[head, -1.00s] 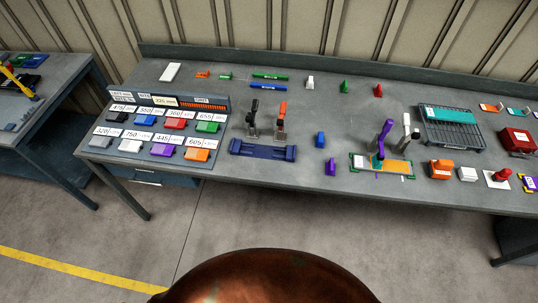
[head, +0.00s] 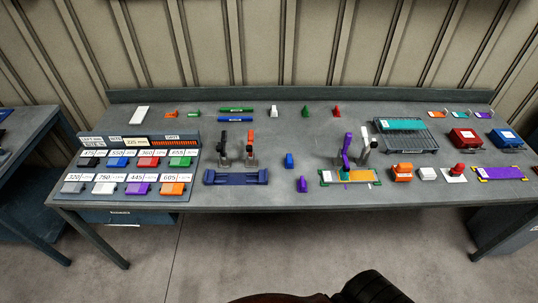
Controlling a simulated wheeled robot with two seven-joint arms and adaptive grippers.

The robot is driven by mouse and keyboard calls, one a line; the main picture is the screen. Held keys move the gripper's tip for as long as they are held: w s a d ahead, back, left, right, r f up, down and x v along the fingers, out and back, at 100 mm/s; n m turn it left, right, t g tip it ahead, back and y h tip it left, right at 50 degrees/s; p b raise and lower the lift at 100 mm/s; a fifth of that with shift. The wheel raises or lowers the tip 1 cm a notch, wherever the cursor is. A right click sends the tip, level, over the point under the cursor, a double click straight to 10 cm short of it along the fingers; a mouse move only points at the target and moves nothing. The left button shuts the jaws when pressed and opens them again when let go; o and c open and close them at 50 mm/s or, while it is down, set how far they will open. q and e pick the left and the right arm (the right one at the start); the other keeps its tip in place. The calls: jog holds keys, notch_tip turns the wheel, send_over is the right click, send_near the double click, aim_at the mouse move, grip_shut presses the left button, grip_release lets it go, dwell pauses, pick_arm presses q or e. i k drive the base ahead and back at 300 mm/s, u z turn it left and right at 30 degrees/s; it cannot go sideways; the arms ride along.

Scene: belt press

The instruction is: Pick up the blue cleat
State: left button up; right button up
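A small upright blue piece (head: 290,160), which looks like the blue cleat, stands alone on the middle of the workbench (head: 250,201). It is right of the dark blue fixture and above a similar purple piece (head: 302,184). Nothing touches it. Another blue block (head: 118,163) sits in the labelled rack at the left. Neither of my grippers shows; only brown and black parts of my own body are at the bottom edge.
Two upright clamps, black (head: 223,145) and orange (head: 250,146), stand behind the dark blue fixture (head: 236,177). A purple-handled clamp (head: 347,147) stands right of the blue piece, by an orange plate. White (head: 275,110), green (head: 304,111) and red (head: 337,111) pieces stand farther back.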

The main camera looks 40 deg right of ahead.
aim_at(288, 160)
jog(key=i, duration=0.9)
jog(key=z, duration=1.05)
jog(key=i, duration=0.85)
jog(key=z, duration=0.95)
